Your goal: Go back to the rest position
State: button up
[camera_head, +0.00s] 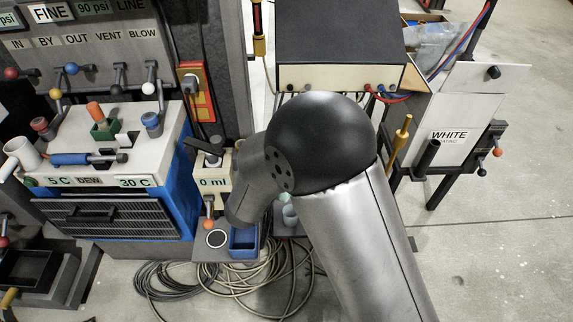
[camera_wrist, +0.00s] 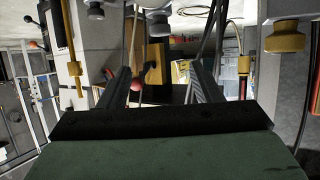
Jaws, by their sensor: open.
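My gripper (camera_wrist: 158,72) shows in the wrist view with its two fingers apart. No object is held between them. A small red ball knob (camera_wrist: 137,84) shows in the gap beside the left finger, and I cannot tell how far off it is. In the head view my arm covers the centre of the picture, and I cannot make out the gripper there.
In the head view, a blue and white chiller unit (camera_head: 165,135) with valves above stands left. A blue bin (camera_head: 243,240) and coiled cables (camera_head: 230,287) lie below my arm. A dark-topped box (camera_head: 340,78) and a WHITE-labelled panel (camera_head: 455,95) stand behind. Floor at right is clear.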

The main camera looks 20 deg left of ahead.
jog(key=w+d+r+g+y+p, duration=0.1)
jog(key=d+r+g+p, duration=0.1)
jog(key=d+r+p, duration=0.35)
jog(key=w+d+r+n+g+y+p, duration=0.1)
jog(key=d+r+y+p, duration=0.15)
jog(key=r, duration=0.65)
jog(key=w+d+r+g+y+p, duration=0.1)
jog(key=d+r+g+p, duration=0.1)
jog(key=d+r+p, duration=0.4)
jog(key=s+d+r+g+h+p, duration=0.2)
jog(key=s+d+r+g+p, duration=0.2)
jog(key=s+d+r, duration=0.3)
jog(key=s+d+r+g+h+p, duration=0.2)
jog(key=s+d+r+g+p, duration=0.2)
jog(key=s+d, duration=1)
notch_tip(320, 180, up, 3)
jog(key=shift+d+r+p, duration=0.1)
jog(key=shift+d+p, duration=0.65)
jog(key=shift+p, duration=0.25)
